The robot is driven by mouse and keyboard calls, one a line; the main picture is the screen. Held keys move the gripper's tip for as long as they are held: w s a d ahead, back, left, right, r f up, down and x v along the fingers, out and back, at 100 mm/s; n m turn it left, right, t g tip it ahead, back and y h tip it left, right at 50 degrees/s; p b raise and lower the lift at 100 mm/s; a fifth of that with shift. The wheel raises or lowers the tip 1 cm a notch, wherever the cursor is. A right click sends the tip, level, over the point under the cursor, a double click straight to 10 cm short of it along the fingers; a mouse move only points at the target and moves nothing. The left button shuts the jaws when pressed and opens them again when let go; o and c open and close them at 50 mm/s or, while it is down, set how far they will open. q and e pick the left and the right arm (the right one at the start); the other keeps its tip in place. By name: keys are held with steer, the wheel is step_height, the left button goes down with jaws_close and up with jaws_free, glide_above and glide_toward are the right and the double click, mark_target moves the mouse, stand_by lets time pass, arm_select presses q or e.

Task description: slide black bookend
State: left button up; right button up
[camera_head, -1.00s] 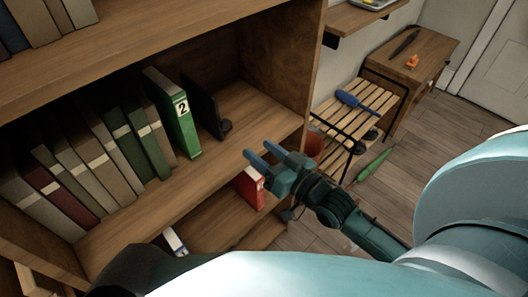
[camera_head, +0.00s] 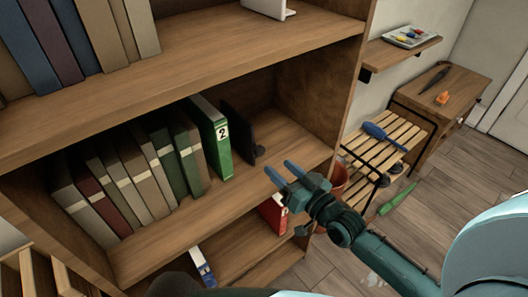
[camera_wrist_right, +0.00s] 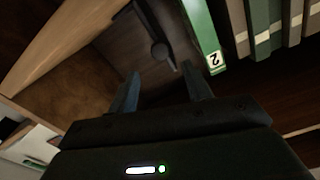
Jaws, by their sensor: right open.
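The black bookend (camera_head: 241,130) stands upright on the middle shelf, just right of the green binder marked 2 (camera_head: 216,140). A small dark knob shows at its front foot. In the right wrist view the dark bookend (camera_wrist_right: 160,48) is ahead of the fingers, beside the green binder (camera_wrist_right: 203,38); its outline is hard to make out in the shade. My right gripper (camera_head: 282,170) is open and empty in front of the shelf edge, to the right of and nearer than the bookend, not touching it. Its two fingers (camera_wrist_right: 160,72) point toward the bookend. My left gripper is not in view.
Several books and binders (camera_head: 130,175) stand in a row left of the green binder. The shelf (camera_head: 290,135) is bare between the bookend and the right side wall. A red binder (camera_head: 273,213) sits on the shelf below. A slatted bench (camera_head: 385,145) stands at right.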

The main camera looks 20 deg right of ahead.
mark_target(262, 152)
steer(key=x, duration=0.7)
steer(key=shift+w+a+f, duration=0.1)
steer(key=shift+w, duration=0.2)
steer(key=shift+c, duration=0.2)
jaws_close()
